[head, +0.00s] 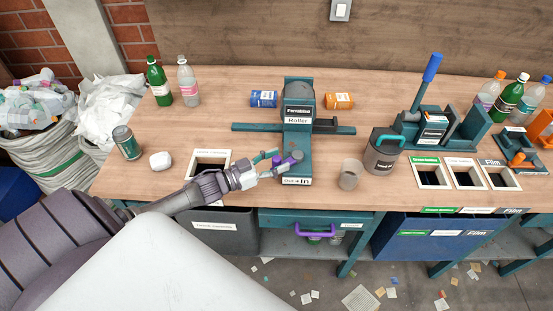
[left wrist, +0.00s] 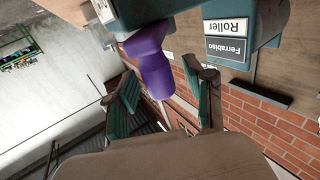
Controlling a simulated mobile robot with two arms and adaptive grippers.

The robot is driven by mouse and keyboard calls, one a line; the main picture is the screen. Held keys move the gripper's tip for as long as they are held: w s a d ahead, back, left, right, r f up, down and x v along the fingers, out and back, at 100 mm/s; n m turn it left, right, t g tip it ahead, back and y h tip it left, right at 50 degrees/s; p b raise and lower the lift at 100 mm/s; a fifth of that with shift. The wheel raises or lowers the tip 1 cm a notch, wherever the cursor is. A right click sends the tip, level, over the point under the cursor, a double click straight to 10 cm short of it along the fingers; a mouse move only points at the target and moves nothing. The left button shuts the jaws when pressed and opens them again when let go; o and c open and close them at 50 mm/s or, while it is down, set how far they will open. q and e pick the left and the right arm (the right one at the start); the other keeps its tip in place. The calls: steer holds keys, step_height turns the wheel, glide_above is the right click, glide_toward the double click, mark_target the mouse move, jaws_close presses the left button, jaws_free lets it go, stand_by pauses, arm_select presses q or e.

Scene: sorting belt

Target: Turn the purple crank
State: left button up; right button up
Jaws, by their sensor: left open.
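The purple crank (head: 291,160) is at the front of the teal roller machine (head: 298,138), near its "In" label. My left gripper (head: 274,160) reaches it from the left, with its teal-padded fingers open. In the left wrist view the purple crank (left wrist: 150,62) is a rounded handle just beyond and partly between the open fingers of my left gripper (left wrist: 168,92). I cannot tell whether a finger touches it. My right gripper is not in view.
A clear cup (head: 349,175) and a grey can with a teal handle (head: 382,153) stand right of the machine. A white lump (head: 160,161), a green can (head: 126,142) and a square hole (head: 209,163) are left. A purple drawer handle (head: 314,231) is below the bench edge.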

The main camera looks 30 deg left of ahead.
arm_select(q)
steer(key=c, duration=1)
jaws_close()
